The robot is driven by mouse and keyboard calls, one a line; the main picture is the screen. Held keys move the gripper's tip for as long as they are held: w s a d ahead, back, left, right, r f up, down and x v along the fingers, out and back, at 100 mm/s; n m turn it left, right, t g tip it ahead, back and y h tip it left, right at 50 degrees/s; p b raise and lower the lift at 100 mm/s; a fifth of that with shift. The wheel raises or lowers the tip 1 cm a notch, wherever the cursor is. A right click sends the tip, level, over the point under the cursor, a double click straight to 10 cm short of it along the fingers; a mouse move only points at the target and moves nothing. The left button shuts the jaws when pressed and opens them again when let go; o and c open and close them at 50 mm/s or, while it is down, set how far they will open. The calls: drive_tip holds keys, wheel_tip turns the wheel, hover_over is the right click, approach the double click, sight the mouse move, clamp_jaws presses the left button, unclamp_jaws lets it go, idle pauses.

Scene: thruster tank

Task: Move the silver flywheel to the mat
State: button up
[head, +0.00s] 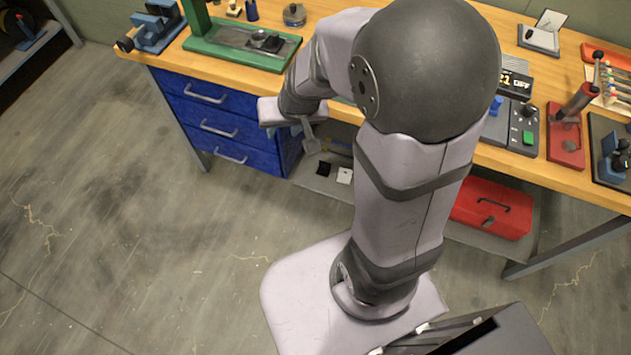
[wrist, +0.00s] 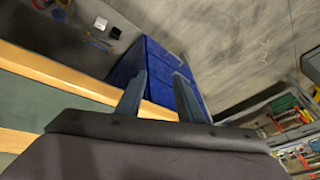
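I cannot make out the silver flywheel for certain in either view; my arm hides the middle of the bench. A small round grey-brown object (head: 294,15) stands at the back of the bench, but I cannot tell what it is. A flat green area (wrist: 50,115), possibly the mat, lies on the wood in the wrist view. My gripper (head: 311,138) hangs just off the front edge of the bench, beside the blue drawers. In the wrist view my gripper (wrist: 160,80) has its two fingers apart with nothing between them.
The wooden bench (head: 350,111) carries a green press base (head: 205,45), a blue vise (head: 157,25), a control box (head: 513,126) and a red lever tool (head: 566,135). Blue drawers (head: 215,118) and a red toolbox (head: 492,208) are below. Floor at left is clear.

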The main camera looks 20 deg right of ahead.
drive_tip(key=shift+s+d+r+n+g+h+p, duration=0.6)
drive_tip(key=shift+s+n+g+p, duration=1.15)
drive_tip(key=shift+s, duration=5.95)
wheel_tip(320, 180, down, 10)
drive_tip(key=m+g+b, duration=0.1)
drive_tip(key=b, duration=1)
